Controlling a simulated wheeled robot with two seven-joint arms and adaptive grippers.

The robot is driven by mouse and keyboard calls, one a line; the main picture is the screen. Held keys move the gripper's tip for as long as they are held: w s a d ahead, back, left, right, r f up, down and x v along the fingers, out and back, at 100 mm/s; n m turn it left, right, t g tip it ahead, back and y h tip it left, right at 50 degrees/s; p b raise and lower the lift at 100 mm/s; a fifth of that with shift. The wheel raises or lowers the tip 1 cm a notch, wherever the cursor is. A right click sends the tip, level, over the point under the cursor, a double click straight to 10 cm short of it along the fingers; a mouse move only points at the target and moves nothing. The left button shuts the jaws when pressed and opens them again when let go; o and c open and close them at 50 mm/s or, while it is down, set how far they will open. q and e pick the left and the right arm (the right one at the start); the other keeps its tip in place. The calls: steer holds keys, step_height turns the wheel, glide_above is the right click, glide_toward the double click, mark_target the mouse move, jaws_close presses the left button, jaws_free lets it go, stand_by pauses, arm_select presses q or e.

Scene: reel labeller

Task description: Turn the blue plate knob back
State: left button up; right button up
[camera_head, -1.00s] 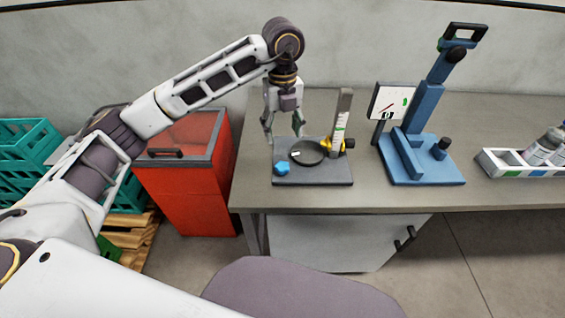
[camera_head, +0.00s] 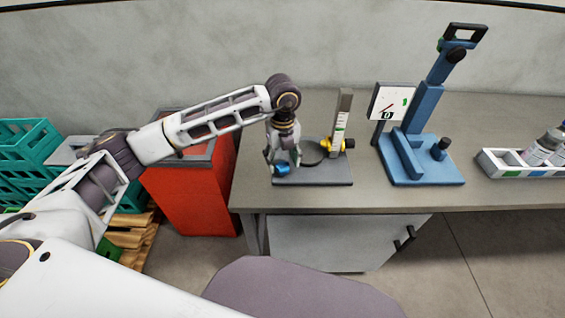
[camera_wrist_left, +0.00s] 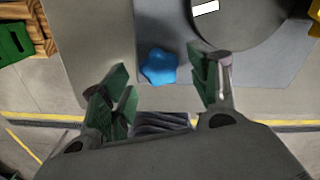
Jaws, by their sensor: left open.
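The blue plate knob (camera_head: 283,169) is at the front left corner of the dark grey base plate (camera_head: 325,175) on the bench. In the left wrist view the knob (camera_wrist_left: 159,67) is a blue star-shaped knob seen from above. My left gripper (camera_head: 283,163) is over the knob in the head view, hiding part of it. In the left wrist view my left gripper (camera_wrist_left: 165,88) has its green-padded fingers spread wide, with the knob between and slightly beyond them, touching neither. A dark round plate (camera_wrist_left: 238,15) lies beside the knob. My right gripper is in neither view.
An upright post with a scale (camera_head: 341,120) and a yellow knob (camera_head: 349,143) stand on the base plate. A blue press stand (camera_head: 412,160) and white sign (camera_head: 390,102) are to the right, then a bottle tray (camera_head: 520,170). Bench between is clear.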

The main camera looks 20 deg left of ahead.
arm_select(q)
steer(key=shift+f, duration=0.8)
steer(key=c, duration=1)
